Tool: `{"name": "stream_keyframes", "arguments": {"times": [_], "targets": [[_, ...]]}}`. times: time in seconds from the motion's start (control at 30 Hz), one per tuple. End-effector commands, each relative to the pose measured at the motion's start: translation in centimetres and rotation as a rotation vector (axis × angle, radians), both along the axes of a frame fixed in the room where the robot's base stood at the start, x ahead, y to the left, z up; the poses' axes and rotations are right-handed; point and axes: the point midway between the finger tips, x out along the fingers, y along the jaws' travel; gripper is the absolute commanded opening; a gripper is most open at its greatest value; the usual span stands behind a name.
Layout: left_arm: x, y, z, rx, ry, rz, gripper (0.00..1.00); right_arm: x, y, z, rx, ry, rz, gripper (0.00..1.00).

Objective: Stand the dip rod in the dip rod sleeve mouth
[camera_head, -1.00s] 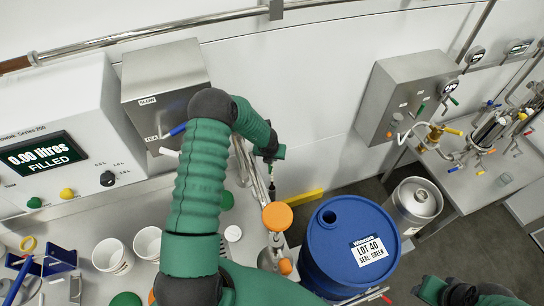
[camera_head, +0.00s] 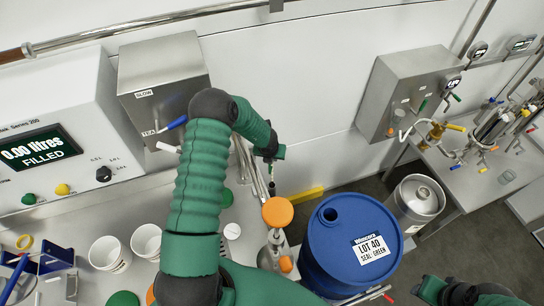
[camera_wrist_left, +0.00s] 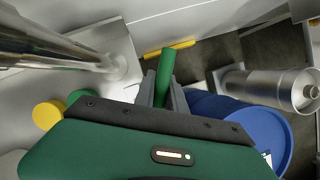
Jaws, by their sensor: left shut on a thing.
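My left gripper (camera_head: 271,187) hangs at the end of the green arm, behind the orange cap and left of the blue drum. In the left wrist view its fingers (camera_wrist_left: 161,95) are shut on a green rod-like piece, the dip rod (camera_wrist_left: 166,70), which sticks up between them. I cannot pick out the dip rod sleeve mouth with certainty. My right gripper (camera_head: 465,293) is partly in view at the bottom right, and its fingers are not clear.
A blue drum (camera_head: 345,220) stands right of the bench beside a steel keg (camera_head: 416,198). An orange-capped fitting (camera_head: 278,212), white cups (camera_head: 108,253) and a steel box (camera_head: 165,85) are nearby. A thick steel tube (camera_wrist_left: 70,55) passes close in the left wrist view.

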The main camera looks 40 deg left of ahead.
Motion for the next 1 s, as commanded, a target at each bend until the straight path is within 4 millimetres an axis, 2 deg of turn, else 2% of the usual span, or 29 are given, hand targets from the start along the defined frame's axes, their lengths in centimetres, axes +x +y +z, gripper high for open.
{"name": "stream_keyframes", "arguments": {"times": [0.63, 0.67, 0.83, 1.0], "targets": [[0.0, 0.0, -2.1, 0.000, 0.000, -0.001, 0.00, 0.0, 0.0, -1.9, 0.000, 0.000, 0.000, 0.36], [0.0, 0.0, -2.0, 0.001, -0.001, -0.001, 0.16, 0.0, 0.0, -1.9, 0.000, 0.000, 0.000, 0.36], [0.0, 0.0, -1.9, 0.000, 0.000, -0.001, 0.39, 0.0, 0.0, -1.7, 0.000, 0.000, 0.000, 0.36], [0.0, 0.0, -1.9, 0.000, 0.000, -0.001, 0.41, 0.0, 0.0, -1.7, 0.000, 0.000, 0.000, 0.36]]}}
